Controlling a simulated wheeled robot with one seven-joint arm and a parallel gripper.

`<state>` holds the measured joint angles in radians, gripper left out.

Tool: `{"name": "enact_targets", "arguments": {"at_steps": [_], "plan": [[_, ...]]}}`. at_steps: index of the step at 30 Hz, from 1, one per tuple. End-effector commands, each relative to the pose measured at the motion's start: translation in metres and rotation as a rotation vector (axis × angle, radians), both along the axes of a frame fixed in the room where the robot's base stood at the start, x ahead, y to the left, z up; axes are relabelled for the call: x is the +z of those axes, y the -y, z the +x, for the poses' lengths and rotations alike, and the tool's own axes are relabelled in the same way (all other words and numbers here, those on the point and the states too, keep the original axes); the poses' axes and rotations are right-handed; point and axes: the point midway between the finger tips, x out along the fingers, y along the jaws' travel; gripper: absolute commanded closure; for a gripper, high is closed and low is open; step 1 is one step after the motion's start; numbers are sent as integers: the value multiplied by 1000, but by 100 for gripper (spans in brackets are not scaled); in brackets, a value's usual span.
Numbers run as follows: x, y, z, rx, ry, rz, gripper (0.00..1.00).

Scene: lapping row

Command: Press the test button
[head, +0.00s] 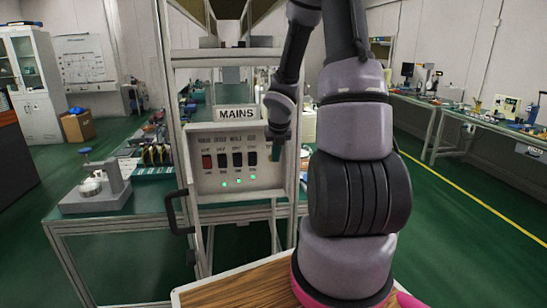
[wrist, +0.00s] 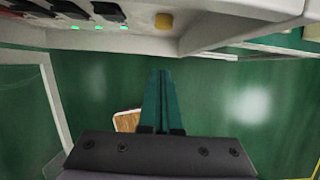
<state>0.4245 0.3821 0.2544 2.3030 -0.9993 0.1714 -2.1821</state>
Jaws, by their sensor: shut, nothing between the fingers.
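The mains panel (head: 225,186) is a light grey box under a MAINS sign, with a row of switches and three green lights. In the wrist view, a yellow button (wrist: 163,20) sits on the panel's face (wrist: 225,8), right of the green lights; its marking cannot be read. My gripper (head: 276,156) is in front of the panel's right part in the head view, where I cannot make out the button. In the wrist view, my gripper's (wrist: 161,76) teal fingers are shut together and empty. Their tips show below the button, with a visible gap.
The switches (head: 223,160) are left of my gripper; the leftmost looks reddish, the others dark. A black handle (head: 178,212) sticks out at the frame's lower left. A bench with a grey device (head: 98,190) stands left. Open green floor (head: 470,225) lies to the right.

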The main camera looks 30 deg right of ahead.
Motion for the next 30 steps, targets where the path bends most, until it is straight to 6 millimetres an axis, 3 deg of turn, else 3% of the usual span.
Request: {"name": "enact_targets", "arguments": {"at_steps": [12, 21, 30], "plan": [[-27, 3, 11, 1, -1, -1, 100], [-25, 12, 39, -1, 1, -1, 100], [-25, 14, 48, 0, 0, 0, 100]]}}
